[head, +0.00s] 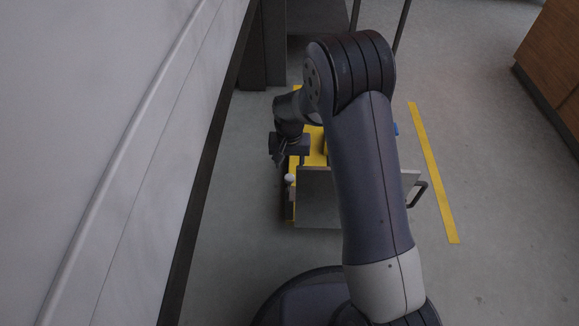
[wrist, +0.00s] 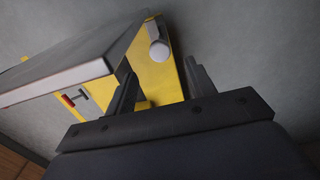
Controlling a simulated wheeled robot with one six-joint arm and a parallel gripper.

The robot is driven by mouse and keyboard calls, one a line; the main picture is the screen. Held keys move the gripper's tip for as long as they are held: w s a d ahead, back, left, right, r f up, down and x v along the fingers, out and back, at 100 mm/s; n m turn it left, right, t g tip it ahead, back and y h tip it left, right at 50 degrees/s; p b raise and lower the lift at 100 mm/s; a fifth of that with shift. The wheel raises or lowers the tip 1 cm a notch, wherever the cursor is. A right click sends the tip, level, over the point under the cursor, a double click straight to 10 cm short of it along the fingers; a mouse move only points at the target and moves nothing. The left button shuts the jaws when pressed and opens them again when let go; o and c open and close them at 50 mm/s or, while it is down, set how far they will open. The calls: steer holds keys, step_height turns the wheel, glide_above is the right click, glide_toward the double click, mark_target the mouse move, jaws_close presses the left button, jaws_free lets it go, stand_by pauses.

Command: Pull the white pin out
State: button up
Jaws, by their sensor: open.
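The white pin (wrist: 158,50) shows in the wrist view as a round pale knob on the edge of a yellow frame (wrist: 160,80). In the head view the pin (head: 290,178) is a small white spot at the left side of the yellow lift (head: 312,150). My gripper (wrist: 163,72) is open, its two dark fingers spread apart on either side below the pin in the wrist view. The knob appears just beyond the fingertips, and nothing is between them in their grip. In the head view my gripper (head: 281,163) is partly hidden and sits just above and left of the pin.
A grey plate (head: 318,205) lies across the lift's near end; it fills the left of the wrist view. A dark handle (head: 418,193) sticks out at its right. A pale wall (head: 110,150) stands close on the left. Floor right of the yellow stripe (head: 433,175) is clear.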

mark_target(289, 177)
step_height(289, 177, up, 5)
steer(key=shift+f+p, duration=0.1)
steer(key=shift+p, duration=0.4)
step_height(289, 177, down, 15)
steer(key=b, duration=0.6)
